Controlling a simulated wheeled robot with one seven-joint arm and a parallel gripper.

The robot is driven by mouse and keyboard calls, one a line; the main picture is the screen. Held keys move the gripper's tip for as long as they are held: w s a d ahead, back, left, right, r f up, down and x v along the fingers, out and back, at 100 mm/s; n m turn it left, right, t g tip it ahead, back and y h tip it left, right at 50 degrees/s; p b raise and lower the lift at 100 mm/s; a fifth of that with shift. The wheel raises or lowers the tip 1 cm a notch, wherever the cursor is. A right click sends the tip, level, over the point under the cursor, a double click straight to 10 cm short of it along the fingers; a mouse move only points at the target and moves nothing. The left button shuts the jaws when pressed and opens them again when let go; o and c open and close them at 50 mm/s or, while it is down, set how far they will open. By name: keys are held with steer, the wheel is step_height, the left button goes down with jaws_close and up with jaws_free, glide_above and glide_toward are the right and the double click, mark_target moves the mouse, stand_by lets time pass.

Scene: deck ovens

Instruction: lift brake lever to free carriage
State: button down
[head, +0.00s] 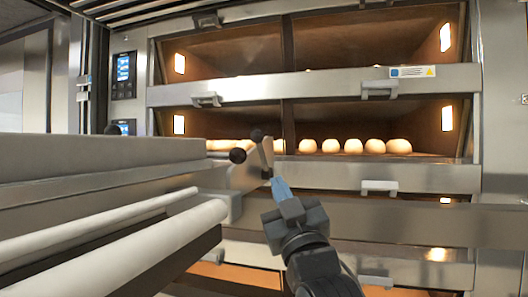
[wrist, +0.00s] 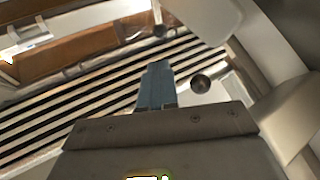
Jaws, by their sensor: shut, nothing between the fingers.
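A pale flat lever (head: 265,155) stands at the front right end of the steel carriage (head: 90,160) in the head view. Two black ball knobs show by it, one at its top (head: 256,135) and one to its left (head: 237,155). I cannot tell for sure which belongs to the brake lever. My gripper (head: 278,182) has its blue fingers shut and empty, just below the lever. In the wrist view a black ball knob (wrist: 200,83) sits right of the shut fingers (wrist: 157,68), apart from them in the picture. Whether the fingers touch the lever is unclear.
The deck oven fills the background, with several pale loaves (head: 365,146) in a lit deck. Steel oven fronts with handles (head: 380,187) lie behind my gripper. Pale rollers (head: 150,243) run along the carriage at left. A striped slatted surface (wrist: 70,105) shows in the wrist view.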

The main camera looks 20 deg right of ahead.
steer(key=p, duration=0.4)
glide_toward(258, 139)
steer(key=x, duration=0.5)
steer(key=shift+w+d+r, duration=0.1)
steer(key=shift+w+d, duration=0.05)
steer(key=shift+x, duration=0.75)
steer(key=shift+w, duration=0.1)
